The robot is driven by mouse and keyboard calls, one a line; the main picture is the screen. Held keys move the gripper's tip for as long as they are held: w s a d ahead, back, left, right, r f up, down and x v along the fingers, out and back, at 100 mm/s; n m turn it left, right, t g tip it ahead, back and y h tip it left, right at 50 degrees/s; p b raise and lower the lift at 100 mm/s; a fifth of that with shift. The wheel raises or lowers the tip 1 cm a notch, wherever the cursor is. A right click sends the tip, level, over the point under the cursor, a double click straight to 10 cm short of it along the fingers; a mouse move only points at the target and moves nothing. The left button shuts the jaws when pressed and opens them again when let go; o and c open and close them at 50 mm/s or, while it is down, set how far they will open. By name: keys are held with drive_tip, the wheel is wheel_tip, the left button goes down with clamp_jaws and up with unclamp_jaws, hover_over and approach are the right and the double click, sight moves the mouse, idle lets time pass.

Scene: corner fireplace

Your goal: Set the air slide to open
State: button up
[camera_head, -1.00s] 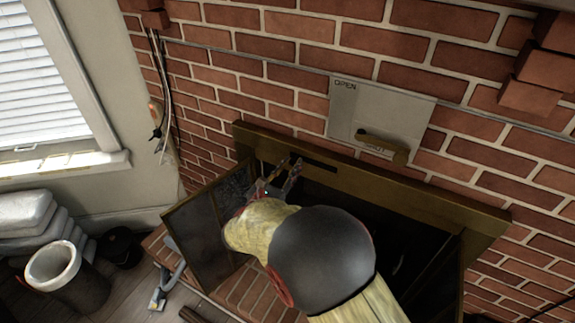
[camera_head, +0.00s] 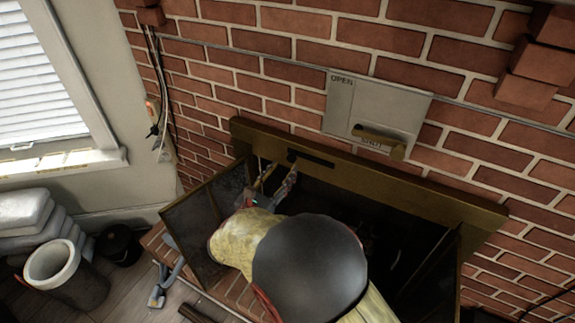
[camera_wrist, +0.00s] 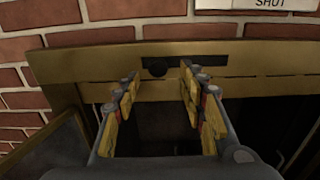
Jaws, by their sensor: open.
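A dark round knob (camera_head: 293,156) sits at the left end of a dark slot (camera_head: 318,160) in the brass fireplace surround; it appears to be the air slide. The wrist view shows the knob (camera_wrist: 157,68) between my fingertips in the picture, on the slot's left part. No label shows beside the slot. My gripper (camera_head: 277,172) is open and empty, in front of the surround and pointing at the knob. Whether a finger touches the surround or knob is not clear. A grey plate (camera_head: 350,105) above reads OPEN at top and SHUT below, with a brass handle (camera_head: 380,139) near SHUT.
The left glazed door (camera_head: 200,225) stands swung outward beside my arm. The firebox interior is dark. A brick wall (camera_head: 270,45) surrounds the fireplace. A bucket (camera_head: 50,268) and stacked sacks (camera_head: 25,220) stand on the floor at left.

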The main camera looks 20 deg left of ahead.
drive_tip(key=s, duration=0.7)
drive_tip(key=shift+a, duration=0.25)
drive_tip(key=s+d+f+m+g+h, duration=0.2)
drive_tip(key=d+f+m+g, duration=0.15)
drive_tip(key=d+f, duration=0.3)
drive_tip(key=s+d+m+g+h, duration=0.25)
drive_tip(key=d+m+g, duration=0.2)
drive_tip(key=d, duration=0.35)
drive_tip(key=s+d+m+g+h, duration=0.1)
drive_tip(key=s+d+m+g, duration=0.25)
drive_tip(key=d+m, duration=0.35)
drive_tip(key=s+d+r+m+y, duration=0.3)
drive_tip(key=s+d+r+m, duration=0.2)
drive_tip(key=d+r+m, duration=0.3)
drive_tip(key=s+d+r+m+y, duration=0.4)
drive_tip(key=d+r+m, duration=0.5)
drive_tip(key=d, duration=0.7)
drive_tip(key=s+m+g+p, duration=0.1)
drive_tip(key=m, duration=0.2)
drive_tip(key=shift+d+r, duration=0.15)
drive_tip(key=shift+d, duration=0.25)
